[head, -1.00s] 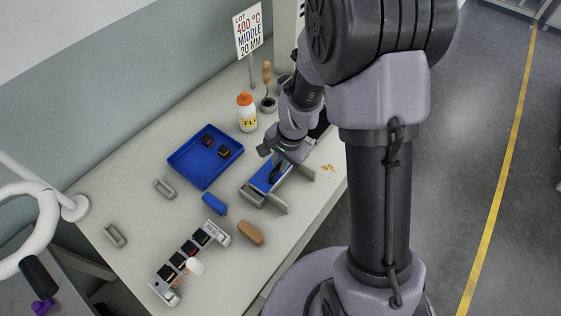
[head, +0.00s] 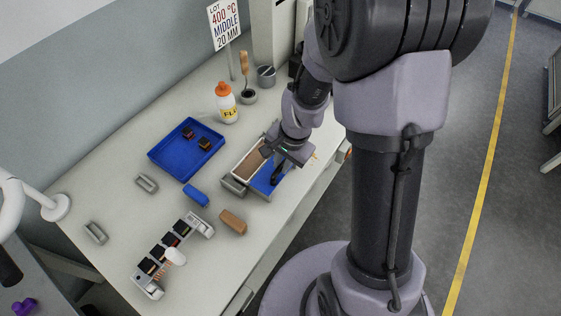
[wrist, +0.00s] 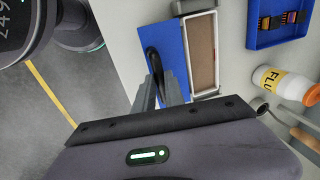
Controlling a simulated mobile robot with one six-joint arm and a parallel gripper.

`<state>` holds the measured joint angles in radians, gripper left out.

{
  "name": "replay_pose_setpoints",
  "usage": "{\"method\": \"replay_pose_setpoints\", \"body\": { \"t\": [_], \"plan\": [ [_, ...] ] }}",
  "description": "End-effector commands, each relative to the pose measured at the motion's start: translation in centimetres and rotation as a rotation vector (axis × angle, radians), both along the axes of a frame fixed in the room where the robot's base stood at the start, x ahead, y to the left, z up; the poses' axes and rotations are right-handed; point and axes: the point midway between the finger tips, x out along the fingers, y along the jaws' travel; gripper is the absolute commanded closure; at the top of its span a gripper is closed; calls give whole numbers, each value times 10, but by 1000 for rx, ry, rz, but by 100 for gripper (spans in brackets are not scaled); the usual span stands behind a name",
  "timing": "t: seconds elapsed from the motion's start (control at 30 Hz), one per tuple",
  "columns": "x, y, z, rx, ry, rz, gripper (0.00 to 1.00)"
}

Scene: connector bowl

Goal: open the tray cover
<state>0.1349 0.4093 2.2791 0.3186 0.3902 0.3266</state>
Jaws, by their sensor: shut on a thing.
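The tray (head: 233,185) is a grey box on the bench with a brown inside; it also shows in the wrist view (wrist: 204,92). The flat blue tray cover (head: 263,187) lies beside it, shifted off the opening, so the brown inside is bare. The cover (wrist: 175,45) has a dark handle (wrist: 152,60) in the wrist view. My gripper (wrist: 160,88) is shut on this handle. In the head view my gripper (head: 278,172) is at the right part of the cover, and the arm hides part of the tray's far end.
A blue bin (head: 186,150) with dark parts stands to the left. A blue block (head: 196,195), a brown block (head: 233,222) and a fixture (head: 172,252) lie in front.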

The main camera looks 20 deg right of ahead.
Motion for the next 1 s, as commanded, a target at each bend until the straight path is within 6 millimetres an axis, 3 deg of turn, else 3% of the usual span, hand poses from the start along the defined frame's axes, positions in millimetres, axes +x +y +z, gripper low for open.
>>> {"method": "replay_pose_setpoints", "body": {
  "t": [0.07,0.1,0.2,0.57,0.67,1.0],
  "plan": [
    [0,0,0,0,0,0,100],
    [0,0,0,0,0,0,80],
    [0,0,0,0,0,0,64],
    [0,-1,8,0,-1,1,64],
    [-3,-3,30,-1,-3,1,64],
    [-20,-15,137,0,-4,-2,64]
  ]
}}
